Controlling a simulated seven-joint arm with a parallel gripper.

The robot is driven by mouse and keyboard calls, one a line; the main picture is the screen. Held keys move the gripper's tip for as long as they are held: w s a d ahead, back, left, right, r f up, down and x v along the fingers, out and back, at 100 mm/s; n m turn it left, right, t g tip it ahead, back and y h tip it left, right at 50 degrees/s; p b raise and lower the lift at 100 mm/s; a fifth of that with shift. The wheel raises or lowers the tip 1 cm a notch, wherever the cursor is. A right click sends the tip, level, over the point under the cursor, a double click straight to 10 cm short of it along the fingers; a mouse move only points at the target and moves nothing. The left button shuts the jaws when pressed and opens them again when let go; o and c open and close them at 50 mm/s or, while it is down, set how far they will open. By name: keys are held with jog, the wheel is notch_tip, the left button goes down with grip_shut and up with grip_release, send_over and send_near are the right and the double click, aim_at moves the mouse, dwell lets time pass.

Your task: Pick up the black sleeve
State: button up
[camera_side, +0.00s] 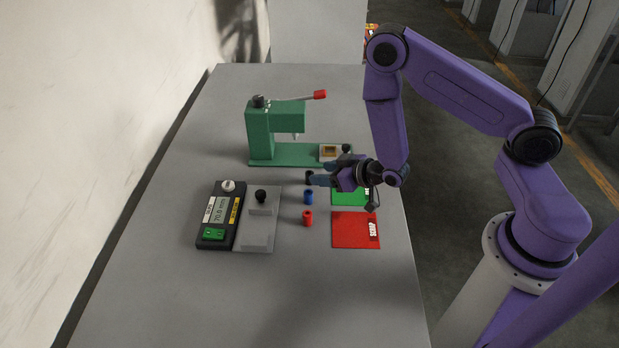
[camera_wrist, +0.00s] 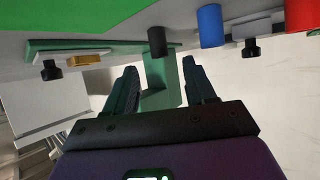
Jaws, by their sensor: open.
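The black sleeve (camera_side: 309,175) stands upright on the grey table, at the far end of a row with a blue and a red sleeve. In the wrist view the black sleeve (camera_wrist: 157,41) shows just beyond the fingertips, in line with the gap between them. My gripper (camera_side: 316,180) is low over the table, its fingers pointing left in the side view, right beside the black sleeve. In the wrist view my gripper (camera_wrist: 160,64) is open with nothing held. The side view partly hides the sleeve behind a finger, and I cannot tell whether they touch.
The blue sleeve (camera_side: 309,197) and red sleeve (camera_side: 307,217) stand close by. A green press (camera_side: 262,135) stands behind. A gauge with a display (camera_side: 219,213) and grey block lie left. A green mat (camera_side: 345,198) lies under my gripper; a red mat (camera_side: 350,231) is nearer.

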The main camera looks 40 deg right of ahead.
aim_at(310, 173)
jog(key=shift+x, duration=2.2)
grip_shut()
